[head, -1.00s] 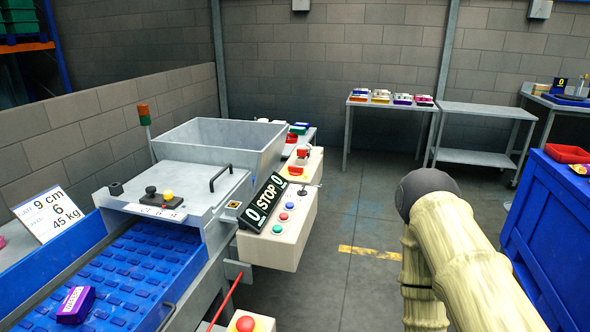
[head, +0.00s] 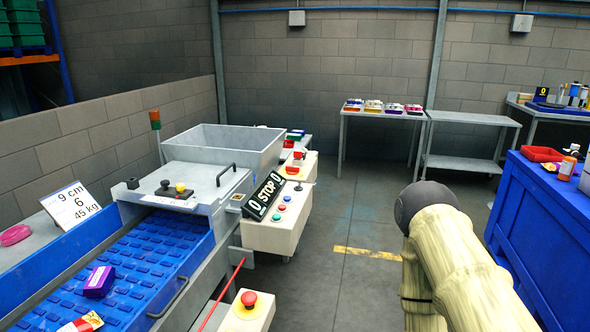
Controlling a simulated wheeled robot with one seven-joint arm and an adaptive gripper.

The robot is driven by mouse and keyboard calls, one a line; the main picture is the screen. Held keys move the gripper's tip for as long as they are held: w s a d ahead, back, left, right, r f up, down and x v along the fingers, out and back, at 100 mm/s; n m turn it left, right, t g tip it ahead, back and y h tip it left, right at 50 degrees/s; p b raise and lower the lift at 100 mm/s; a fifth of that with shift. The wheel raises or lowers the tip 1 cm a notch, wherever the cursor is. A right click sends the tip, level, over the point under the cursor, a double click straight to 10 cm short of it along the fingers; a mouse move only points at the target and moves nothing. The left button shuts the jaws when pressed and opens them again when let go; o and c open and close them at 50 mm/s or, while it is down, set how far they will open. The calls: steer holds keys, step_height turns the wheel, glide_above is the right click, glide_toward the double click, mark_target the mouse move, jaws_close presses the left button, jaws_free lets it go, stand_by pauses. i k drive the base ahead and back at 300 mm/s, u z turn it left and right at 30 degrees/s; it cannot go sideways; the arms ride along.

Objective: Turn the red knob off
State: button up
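Several red controls show, and I cannot tell which is the red knob. A big red mushroom button (head: 249,299) on a yellow base tops a pale box at the front. My arm, in a beige sleeve, shows at the right, well apart from these controls. My gripper is out of view.
A black STOP sign (head: 265,196) stands on the control box. The blue conveyor (head: 140,262) carries a purple package (head: 99,281) and another package (head: 82,323). A red rod (head: 222,295) slants beside it. A blue crate or bench (head: 540,220) stands right. Grey floor (head: 335,285) between is clear.

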mark_target(290, 170)
steer(key=z, duration=1.15)
steer(key=i, duration=3.3)
steer(key=u, duration=2.25)
